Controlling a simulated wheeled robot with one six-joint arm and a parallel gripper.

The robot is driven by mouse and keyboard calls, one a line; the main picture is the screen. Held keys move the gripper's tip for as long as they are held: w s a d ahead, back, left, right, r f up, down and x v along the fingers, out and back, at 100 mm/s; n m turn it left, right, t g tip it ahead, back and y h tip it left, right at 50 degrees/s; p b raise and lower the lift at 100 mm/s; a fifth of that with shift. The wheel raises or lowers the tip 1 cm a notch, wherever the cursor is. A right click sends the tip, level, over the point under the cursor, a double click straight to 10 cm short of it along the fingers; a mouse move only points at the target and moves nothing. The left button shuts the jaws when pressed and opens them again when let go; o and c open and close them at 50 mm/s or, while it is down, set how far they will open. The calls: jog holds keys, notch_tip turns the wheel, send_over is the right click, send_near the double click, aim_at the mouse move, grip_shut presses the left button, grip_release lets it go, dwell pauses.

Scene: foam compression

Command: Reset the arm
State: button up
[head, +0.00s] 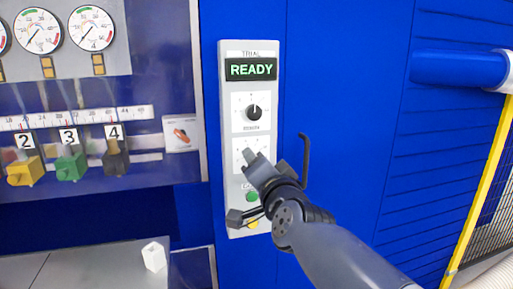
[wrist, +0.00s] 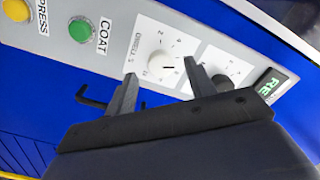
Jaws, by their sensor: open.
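My gripper (head: 256,165) is in front of the lower part of a grey control panel (head: 234,140) on a blue wall. In the wrist view my gripper (wrist: 160,71) has its two dark fingers apart, with nothing held. A white dial (wrist: 161,64) shows between the fingertips; whether they touch it I cannot tell. A black knob (head: 254,112) sits above it on the panel, below a display (head: 250,69) reading READY in green. Below my gripper are a green button (head: 252,197) and a yellow button (head: 253,224), partly covered.
A small white block (head: 154,257) stands on a grey surface (head: 90,270) at lower left. Gauges (head: 92,28) and numbered coloured valves (head: 70,163) are at left. A blue roll (head: 458,69) and a yellow-framed mesh (head: 480,190) are at right.

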jog(key=s+d+n+p, duration=0.2)
jog(key=s+n+p, duration=0.3)
jog(key=s+n, duration=0.2)
jog(key=shift+s+d+n+p, duration=0.2)
jog(key=shift+n+p, duration=0.2)
jog(key=shift+n, duration=0.6)
jog(key=shift+r, duration=0.1)
dwell(0.4)
